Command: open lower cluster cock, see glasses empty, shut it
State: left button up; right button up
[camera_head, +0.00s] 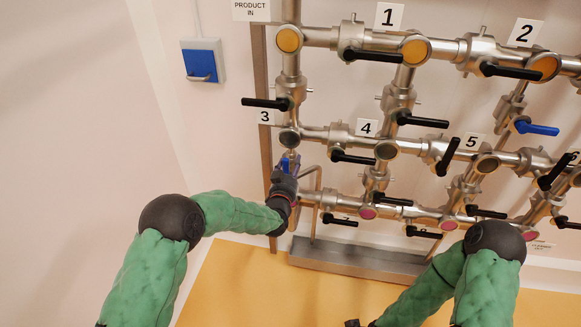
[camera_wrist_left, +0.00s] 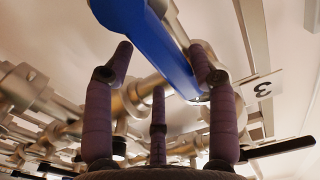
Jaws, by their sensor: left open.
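My left gripper (camera_head: 288,170) is at the lower left of the pipework, at a blue cock handle (camera_head: 290,161). In the left wrist view this handle (camera_wrist_left: 172,58) lies between the open, spread fingers (camera_wrist_left: 160,62); contact cannot be told. The middle-row glasses, such as this one (camera_head: 386,150), look dark grey. The lower-row glasses (camera_head: 368,212) (camera_head: 448,223) look pink, and the upper ones (camera_head: 415,50) yellow. My right arm is at the bottom right; only a dark bit of its gripper (camera_head: 353,323) may show at the bottom edge.
Black cock handles (camera_head: 372,55) stick out all over the pipework. Another blue handle (camera_head: 537,128) sits at the right. A grey metal tray (camera_head: 355,259) runs below the pipes. A blue wall box (camera_head: 202,60) is at upper left. The yellow floor (camera_head: 270,285) is clear.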

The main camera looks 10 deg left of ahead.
pick_arm(q)
jog(key=shift+s+a, duration=0.1)
jog(key=shift+a, duration=0.05)
jog(key=s, duration=1.1)
jog(key=shift+s+a, duration=0.15)
jog(key=shift+s, duration=0.25)
